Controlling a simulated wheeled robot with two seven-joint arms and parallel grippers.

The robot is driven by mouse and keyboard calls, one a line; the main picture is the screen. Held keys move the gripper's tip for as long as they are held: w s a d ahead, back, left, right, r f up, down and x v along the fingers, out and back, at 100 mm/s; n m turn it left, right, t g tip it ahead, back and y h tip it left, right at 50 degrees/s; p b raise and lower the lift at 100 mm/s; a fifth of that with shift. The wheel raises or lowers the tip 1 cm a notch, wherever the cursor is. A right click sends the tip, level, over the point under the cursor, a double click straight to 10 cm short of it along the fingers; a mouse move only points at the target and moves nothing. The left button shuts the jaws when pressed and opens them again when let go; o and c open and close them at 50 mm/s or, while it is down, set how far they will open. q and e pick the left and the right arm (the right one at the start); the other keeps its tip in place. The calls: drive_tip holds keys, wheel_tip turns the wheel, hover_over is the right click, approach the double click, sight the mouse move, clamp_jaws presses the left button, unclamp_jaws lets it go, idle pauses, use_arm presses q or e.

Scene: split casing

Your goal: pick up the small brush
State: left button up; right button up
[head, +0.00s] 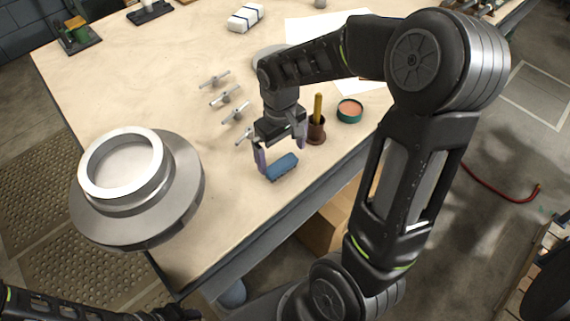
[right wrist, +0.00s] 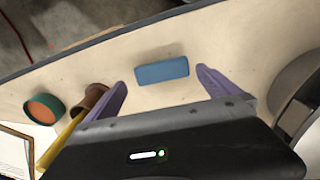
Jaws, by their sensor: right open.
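A small blue block-shaped brush (head: 282,167) with a ridged lower side lies on the wooden table near its front edge. It also shows in the right wrist view (right wrist: 162,71), flat and apart from both fingers. My right gripper (head: 281,158) points down with its two purple fingers spread, open and empty. The brush lies between and just beyond the fingertips in the right wrist view. The height of the fingers above the table is hard to tell. Part of my left arm shows at the bottom left of the head view, but its gripper fingers do not show.
A brown cup (head: 316,133) with a yellow handle (head: 318,106) in it stands close beside the right finger. A green-rimmed tin (head: 349,111) is beyond it. Several metal T-shaped pieces (head: 236,113) lie to the left. A large metal casing (head: 137,200) sits at the left front.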

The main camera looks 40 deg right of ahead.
sight(281, 163)
wheel_tip(281, 163, down, 5)
drive_tip(key=shift+a+r+p, duration=0.1)
drive_tip(key=shift+p, duration=0.2)
drive_tip(key=shift+c, duration=0.2)
drive_tip(key=c, duration=1.2)
drive_tip(key=shift+o, duration=0.2)
drive_tip(key=shift+r, duration=0.15)
wheel_tip(281, 163, up, 10)
drive_tip(key=shift+f+b, duration=0.1)
drive_tip(key=shift+b, duration=0.2)
